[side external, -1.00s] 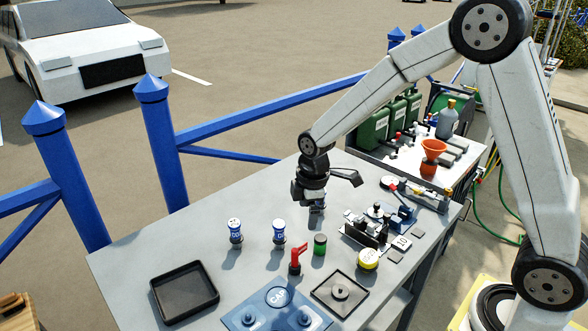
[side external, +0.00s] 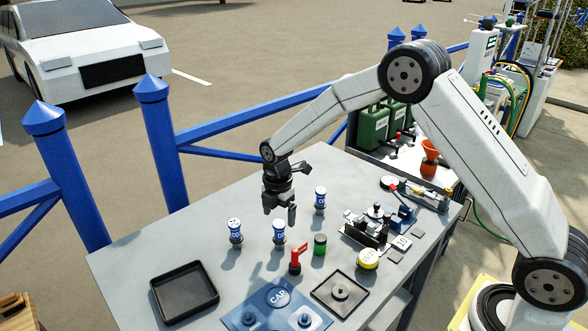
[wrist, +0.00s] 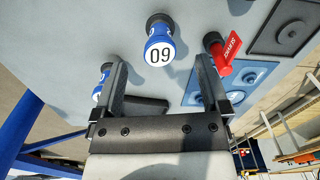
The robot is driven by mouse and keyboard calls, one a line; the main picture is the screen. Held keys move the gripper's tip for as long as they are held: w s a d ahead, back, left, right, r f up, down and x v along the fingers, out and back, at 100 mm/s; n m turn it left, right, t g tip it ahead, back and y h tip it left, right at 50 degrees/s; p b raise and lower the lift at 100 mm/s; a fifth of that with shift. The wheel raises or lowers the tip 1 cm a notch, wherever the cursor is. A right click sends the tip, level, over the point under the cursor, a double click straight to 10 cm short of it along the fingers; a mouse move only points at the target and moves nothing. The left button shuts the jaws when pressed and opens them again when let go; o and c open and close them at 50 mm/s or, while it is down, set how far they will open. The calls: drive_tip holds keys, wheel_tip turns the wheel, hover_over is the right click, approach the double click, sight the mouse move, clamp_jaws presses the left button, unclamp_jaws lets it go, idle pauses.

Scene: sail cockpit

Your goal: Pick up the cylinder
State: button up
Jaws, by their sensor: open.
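Three small blue-and-white cylinders with dark number labels stand upright on the grey bench: a left one (side external: 235,231), a middle one (side external: 279,232) and a back right one (side external: 320,198). My gripper (side external: 280,210) points down with its jaws apart and empty, above the bench near the middle cylinder. In the wrist view, a cylinder (wrist: 159,47) with a label like 09 shows ahead between the fingers, not gripped. Another cylinder (wrist: 98,88) is partly hidden behind the left finger. A green cylinder with a dark top (side external: 319,244) also stands on the bench.
A red-handled part (side external: 297,258) stands close to the green cylinder. A black tray (side external: 184,292), a blue CAP plate (side external: 277,296) and a square dark-edged plate (side external: 340,292) lie in front. The bench's left is clear.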

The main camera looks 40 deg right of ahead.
sight(279, 225)
drive_tip(key=shift+f, duration=0.85)
drive_tip(key=shift+f, duration=2.55)
clamp_jaws()
